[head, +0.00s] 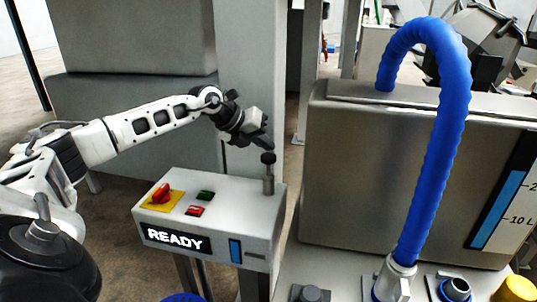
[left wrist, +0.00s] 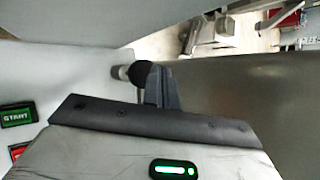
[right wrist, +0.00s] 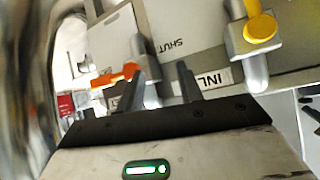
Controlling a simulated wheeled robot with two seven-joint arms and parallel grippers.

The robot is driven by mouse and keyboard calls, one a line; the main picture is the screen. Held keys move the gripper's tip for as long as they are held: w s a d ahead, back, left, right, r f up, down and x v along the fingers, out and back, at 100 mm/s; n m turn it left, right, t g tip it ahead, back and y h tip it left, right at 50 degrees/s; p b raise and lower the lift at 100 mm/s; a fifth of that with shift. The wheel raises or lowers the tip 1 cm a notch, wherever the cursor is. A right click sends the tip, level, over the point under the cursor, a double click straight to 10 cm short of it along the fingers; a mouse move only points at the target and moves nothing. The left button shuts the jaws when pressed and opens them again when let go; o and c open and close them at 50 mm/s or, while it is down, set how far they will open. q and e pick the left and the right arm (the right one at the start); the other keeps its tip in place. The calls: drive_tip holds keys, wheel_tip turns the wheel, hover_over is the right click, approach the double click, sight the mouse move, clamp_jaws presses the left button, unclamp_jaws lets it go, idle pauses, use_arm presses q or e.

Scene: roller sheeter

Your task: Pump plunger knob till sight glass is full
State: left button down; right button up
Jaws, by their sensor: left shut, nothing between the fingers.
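The plunger knob (head: 268,158) is a black cap on an upright metal stem at the right rear of the white pump box (head: 222,222). My left gripper (head: 263,143) is shut and empty, just above the knob in the head view. In the left wrist view its closed fingers (left wrist: 160,85) overlap the knob (left wrist: 142,72); contact is unclear. A narrow sight window (head: 235,251) on the box front shows blue; its exact level is too small to read. My right gripper (right wrist: 166,85) is open, seen only in the right wrist view, with nothing clearly between its fingers.
A blue hose (head: 437,150) arches beside a steel tank with a level gauge (head: 503,210). An orange handle (right wrist: 115,75) is near my right fingers.

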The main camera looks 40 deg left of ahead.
sight(265, 157)
use_arm(q)
wheel_tip(265, 157, up, 5)
drive_tip(key=p, duration=0.4)
drive_tip(key=shift+r, duration=0.1)
idle(0.8)
